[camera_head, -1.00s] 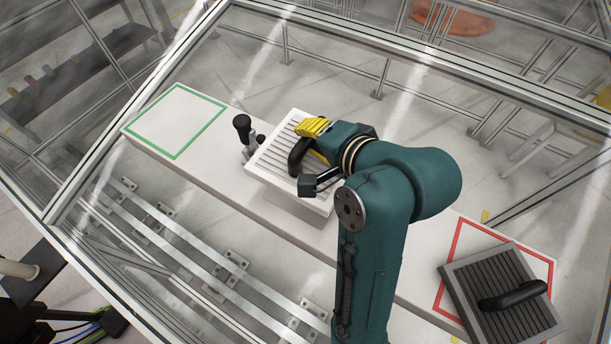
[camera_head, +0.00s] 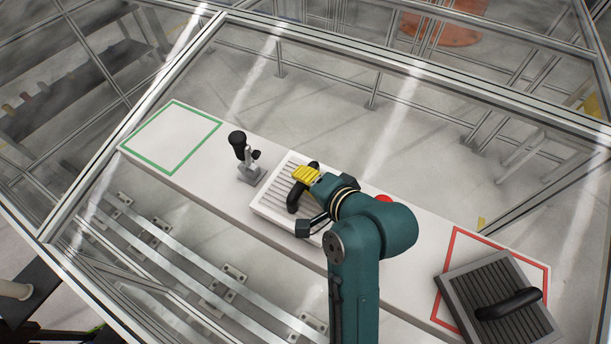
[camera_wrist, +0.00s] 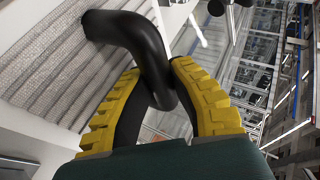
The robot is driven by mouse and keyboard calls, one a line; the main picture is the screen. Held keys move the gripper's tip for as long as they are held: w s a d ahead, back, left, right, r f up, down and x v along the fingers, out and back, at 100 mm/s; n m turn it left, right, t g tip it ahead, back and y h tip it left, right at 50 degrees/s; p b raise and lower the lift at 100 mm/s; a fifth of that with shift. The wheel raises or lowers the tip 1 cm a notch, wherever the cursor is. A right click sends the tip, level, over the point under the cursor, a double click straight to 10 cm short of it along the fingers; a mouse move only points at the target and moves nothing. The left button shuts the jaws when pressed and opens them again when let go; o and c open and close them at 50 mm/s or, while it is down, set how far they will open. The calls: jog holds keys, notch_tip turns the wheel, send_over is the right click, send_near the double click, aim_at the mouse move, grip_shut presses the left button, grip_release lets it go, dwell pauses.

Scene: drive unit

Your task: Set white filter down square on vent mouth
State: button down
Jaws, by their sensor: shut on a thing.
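The white filter (camera_head: 275,198) is a ribbed pale panel with a black handle (camera_head: 295,193), on the middle of the long white bench. My gripper (camera_head: 306,174) has its yellow fingers shut on that handle. In the wrist view, the black handle (camera_wrist: 135,40) passes between the yellow fingers, and the filter's ribbed face (camera_wrist: 50,60) lies at upper left. The vent mouth cannot be seen; the filter and arm cover that area. The filter looks low and about level, but I cannot tell whether it touches what is below or sits square.
A black-handled toggle clamp (camera_head: 247,165) stands just left of the filter. A green-outlined square (camera_head: 172,137) at the bench's left end is empty. A dark grey filter (camera_head: 497,300) lies askew over a red-outlined square (camera_head: 455,245) at right. A red round part (camera_head: 384,199) shows behind my arm.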

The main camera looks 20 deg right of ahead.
jog(key=shift+f, duration=0.15)
jog(key=c, duration=1.1)
grip_release()
jog(key=shift+f, duration=0.1)
jog(key=shift+o, duration=0.2)
jog(key=shift+r, duration=0.4)
jog(key=b+v, duration=0.1)
jog(key=v, duration=1.1)
jog(key=w+a+r+n+t+h, duration=0.1)
jog(key=w+a+r+n+t, duration=0.25)
jog(key=r, duration=0.25)
jog(key=w+a+r+n+t+h, duration=0.1)
jog(key=w+a+r+n+t, duration=0.1)
jog(key=r+n, duration=0.3)
jog(key=s+a+r+n+t, duration=0.1)
jog(key=a+r+n+t, duration=0.1)
jog(key=r, duration=0.4)
jog(key=s+a+r+n+t, duration=0.2)
jog(key=r+t, duration=0.1)
jog(key=r, duration=0.2)
jog(key=shift+s+a+r+h, duration=0.3)
jog(key=shift+a+r, duration=0.1)
